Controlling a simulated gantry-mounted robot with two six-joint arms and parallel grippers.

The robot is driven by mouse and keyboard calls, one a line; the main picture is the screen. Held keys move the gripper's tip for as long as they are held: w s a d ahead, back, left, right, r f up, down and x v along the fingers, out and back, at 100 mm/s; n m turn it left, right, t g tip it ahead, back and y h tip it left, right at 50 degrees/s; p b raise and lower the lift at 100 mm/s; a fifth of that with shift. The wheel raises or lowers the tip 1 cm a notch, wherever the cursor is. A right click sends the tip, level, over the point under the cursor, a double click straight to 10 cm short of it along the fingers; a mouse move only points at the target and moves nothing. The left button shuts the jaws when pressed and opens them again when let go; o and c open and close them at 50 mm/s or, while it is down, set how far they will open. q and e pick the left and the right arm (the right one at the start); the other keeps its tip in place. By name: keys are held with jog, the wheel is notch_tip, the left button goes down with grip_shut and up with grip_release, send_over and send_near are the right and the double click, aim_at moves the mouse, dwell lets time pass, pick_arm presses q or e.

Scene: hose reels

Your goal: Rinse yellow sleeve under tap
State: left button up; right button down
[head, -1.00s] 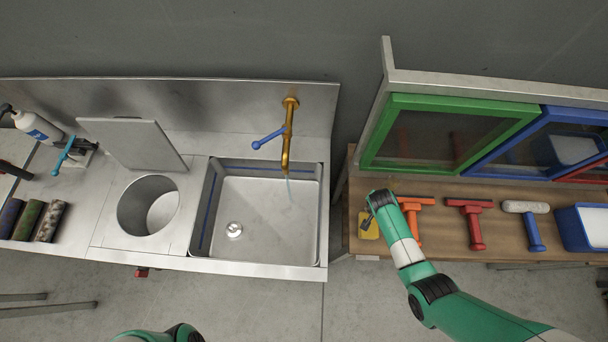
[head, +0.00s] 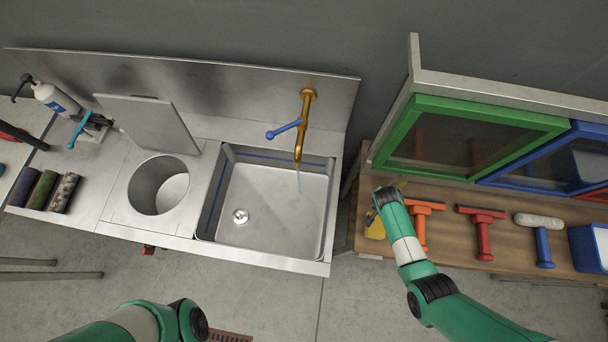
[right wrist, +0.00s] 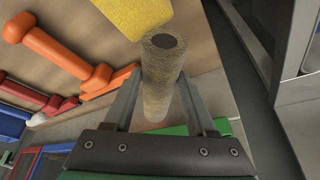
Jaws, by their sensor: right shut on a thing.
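My right gripper (right wrist: 158,95) is shut on a sleeve (right wrist: 160,75), a fuzzy, dull yellow-brown hollow roll, gripped around its sides. In the head view my right gripper (head: 377,203) is above the left end of the wooden bench, largely hidden by its own wrist; the sleeve is hard to make out there. The brass tap (head: 302,125) with a blue lever (head: 284,130) stands behind the steel sink (head: 270,205).
A yellow block (head: 374,229) lies on the wooden bench (head: 450,238), near orange (head: 421,222) and red (head: 482,232) T-shaped tools. A raised lid (head: 150,125) stands behind a round well (head: 158,186). Several dark sleeves (head: 43,190) lie far left. The sink basin is clear.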

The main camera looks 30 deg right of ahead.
pick_arm(q)
jog(key=shift+r, duration=0.1)
dwell(0.3)
jog(key=shift+r+p, duration=0.35)
jog(key=shift+p, duration=0.05)
jog(key=shift+r, duration=0.15)
jog(key=shift+r, duration=0.1)
dwell(0.4)
jog(key=shift+r+p, duration=0.1)
jog(key=shift+p, duration=0.25)
jog(key=shift+r+p, duration=0.25)
jog(key=shift+p, duration=0.05)
jog(key=shift+r, duration=0.1)
jog(key=shift+r, duration=0.1)
dwell(0.4)
jog(key=shift+r+p, duration=0.15)
jog(key=shift+p, duration=0.2)
